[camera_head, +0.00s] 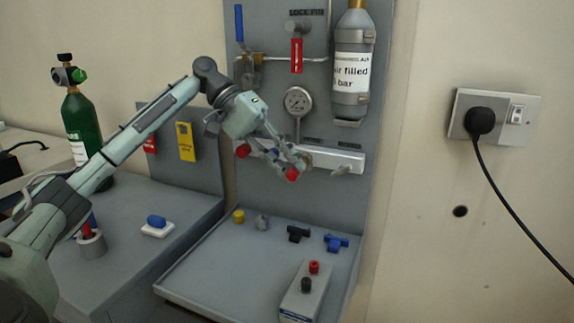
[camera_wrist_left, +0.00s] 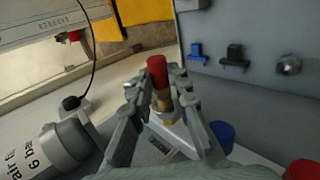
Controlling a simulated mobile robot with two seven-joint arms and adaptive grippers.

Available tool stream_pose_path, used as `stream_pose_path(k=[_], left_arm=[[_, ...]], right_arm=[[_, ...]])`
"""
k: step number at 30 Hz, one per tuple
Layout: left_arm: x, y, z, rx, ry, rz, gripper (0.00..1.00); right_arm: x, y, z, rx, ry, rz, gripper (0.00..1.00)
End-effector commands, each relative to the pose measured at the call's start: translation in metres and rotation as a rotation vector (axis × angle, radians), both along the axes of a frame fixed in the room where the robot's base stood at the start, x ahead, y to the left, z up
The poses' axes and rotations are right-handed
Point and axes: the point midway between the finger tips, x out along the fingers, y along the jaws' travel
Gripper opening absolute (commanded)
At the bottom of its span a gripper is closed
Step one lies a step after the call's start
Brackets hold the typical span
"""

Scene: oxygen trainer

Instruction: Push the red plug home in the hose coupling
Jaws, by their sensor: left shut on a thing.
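The red plug (camera_head: 292,174) is at the fingertips of my left gripper (camera_head: 298,163), in front of the white manifold bar (camera_head: 347,162) on the upright panel. The left wrist view shows the red plug (camera_wrist_left: 157,69) between the two fingers of my left gripper (camera_wrist_left: 162,88), which is shut on it. A brass fitting (camera_wrist_left: 164,101), perhaps the hose coupling, shows directly behind the plug, partly hidden by the fingers. I cannot tell how deep the plug sits in it. My right gripper is not in view.
A grey cylinder (camera_head: 352,70) and a gauge (camera_head: 298,101) are mounted above the bar. Another red cap (camera_head: 243,150) shows left of the gripper. Below, the tray holds a black fitting (camera_head: 297,233), a blue fitting (camera_head: 335,242) and a grey box (camera_head: 303,293).

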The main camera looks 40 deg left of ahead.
Motion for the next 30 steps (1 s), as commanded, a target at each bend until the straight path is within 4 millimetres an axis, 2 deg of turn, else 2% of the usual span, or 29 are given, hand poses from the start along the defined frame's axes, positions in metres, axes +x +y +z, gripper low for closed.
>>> stream_pose_path(k=[8, 9, 15, 25, 30], left_arm=[[0.006, 0.001, 0.001, -0.001, -0.002, 0.002, 0.0], [0.007, 0.001, 0.001, -0.001, -0.003, 0.002, 0.18], [0.006, 0.001, 0.001, -0.001, -0.002, 0.002, 0.41], [0.006, 0.004, 0.002, 0.0, -0.002, 0.002, 0.41], [0.002, 0.02, 0.018, -0.001, -0.004, 0.004, 0.41]], right_arm=[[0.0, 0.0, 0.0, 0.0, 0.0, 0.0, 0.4], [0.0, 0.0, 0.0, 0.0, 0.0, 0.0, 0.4], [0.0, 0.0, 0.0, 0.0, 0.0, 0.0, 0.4], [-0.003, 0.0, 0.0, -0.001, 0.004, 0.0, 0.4], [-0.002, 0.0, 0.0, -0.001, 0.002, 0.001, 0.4]])
